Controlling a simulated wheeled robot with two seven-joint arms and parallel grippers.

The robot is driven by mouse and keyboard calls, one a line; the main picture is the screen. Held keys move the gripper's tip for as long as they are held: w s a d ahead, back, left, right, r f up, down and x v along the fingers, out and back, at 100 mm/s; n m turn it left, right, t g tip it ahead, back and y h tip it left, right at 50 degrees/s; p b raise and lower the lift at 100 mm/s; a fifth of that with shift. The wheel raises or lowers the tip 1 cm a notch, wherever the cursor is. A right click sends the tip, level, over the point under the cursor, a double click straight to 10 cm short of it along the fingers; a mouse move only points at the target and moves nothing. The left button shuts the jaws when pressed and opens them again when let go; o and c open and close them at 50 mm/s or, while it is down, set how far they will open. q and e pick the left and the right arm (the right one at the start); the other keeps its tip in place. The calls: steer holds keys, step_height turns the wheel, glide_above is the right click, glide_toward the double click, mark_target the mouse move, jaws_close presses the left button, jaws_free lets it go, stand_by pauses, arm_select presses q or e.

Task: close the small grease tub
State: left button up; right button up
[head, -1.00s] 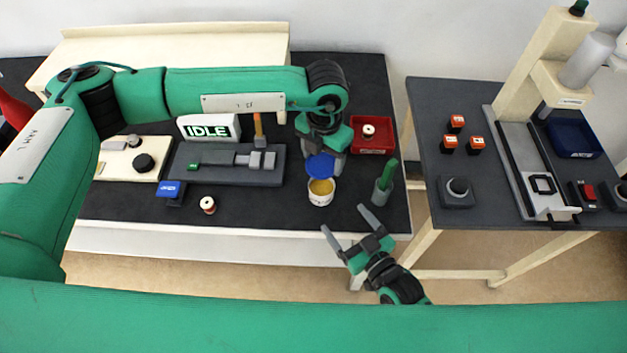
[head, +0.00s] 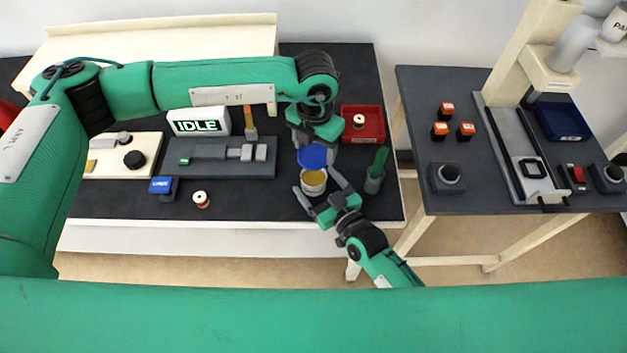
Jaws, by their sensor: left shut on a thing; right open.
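The small grease tub (head: 314,190) is a white tub with yellow grease showing inside, standing open on the dark tabletop. A round blue lid (head: 312,156) is just above and behind the tub, held by my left gripper (head: 314,146), which is shut on it from behind. The lid leaves the front of the tub's opening uncovered. My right gripper (head: 318,194) is open in front of the tub, one finger to each side of it. I cannot tell whether the fingers touch the tub.
A red bin (head: 375,138) with a spool stands behind right. A grey holder with a green-handled tool (head: 375,176) is close right of the tub. A white-red spool (head: 201,199) and a grey fixture (head: 213,168) are to the left. The front strip between spool and tub is clear.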

steer(key=shift+x, duration=1.1)
steer(key=c, duration=1.5)
arm_select(q)
glide_above(315, 177)
steer(key=shift+f, duration=2.5)
arm_select(e)
steer(key=shift+o, duration=0.2)
arm_select(q)
steer(key=shift+f, duration=0.9)
steer(key=shift+f, duration=0.6)
steer(key=o, duration=1)
steer(key=shift+o, duration=0.2)
